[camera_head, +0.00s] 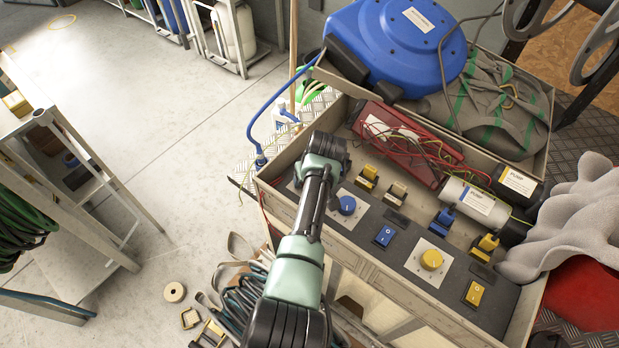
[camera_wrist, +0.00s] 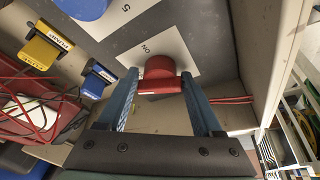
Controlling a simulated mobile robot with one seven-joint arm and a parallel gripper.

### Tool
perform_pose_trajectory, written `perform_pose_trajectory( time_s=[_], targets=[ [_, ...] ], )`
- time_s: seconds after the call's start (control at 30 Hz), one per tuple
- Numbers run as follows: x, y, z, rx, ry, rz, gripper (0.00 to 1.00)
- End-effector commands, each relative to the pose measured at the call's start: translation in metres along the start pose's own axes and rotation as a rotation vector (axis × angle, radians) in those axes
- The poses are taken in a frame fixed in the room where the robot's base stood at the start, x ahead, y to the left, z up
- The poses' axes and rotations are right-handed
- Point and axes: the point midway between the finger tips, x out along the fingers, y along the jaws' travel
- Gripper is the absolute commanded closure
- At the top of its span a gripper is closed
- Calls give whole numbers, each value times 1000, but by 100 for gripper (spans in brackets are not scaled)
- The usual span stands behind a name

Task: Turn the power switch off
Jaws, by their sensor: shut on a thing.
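A red rotary knob (camera_wrist: 159,68) with a white mark on its near edge sits on a white plate (camera_wrist: 190,45) in the wrist view. The plate carries the letters ON, seen upside down. My gripper (camera_wrist: 160,76) has its two blue-grey fingers on either side of this knob, shut on it. Whether the knob is turned to ON or OFF cannot be told. In the head view my arm reaches over the left end of the dark control panel (camera_head: 385,262) and hides the red knob and my fingertips.
The panel also holds a blue knob (camera_head: 347,205), a yellow knob (camera_head: 431,260), a blue rocker switch (camera_head: 385,236) and a yellow rocker switch (camera_head: 474,293). Behind are a red case (camera_head: 445,165) with loose wires and a blue hose reel (camera_head: 395,45). Floor at left is largely free.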

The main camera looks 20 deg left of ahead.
Motion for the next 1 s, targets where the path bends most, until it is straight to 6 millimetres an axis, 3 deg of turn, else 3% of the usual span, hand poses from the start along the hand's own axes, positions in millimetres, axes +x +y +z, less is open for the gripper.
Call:
perform_pose_trajectory(
  time_s=[0.5,1.0],
  targets=[
    [2,3,0,-301,-1,-124,88],
    [0,3,0,-353,-2,-145,88]
  ],
)
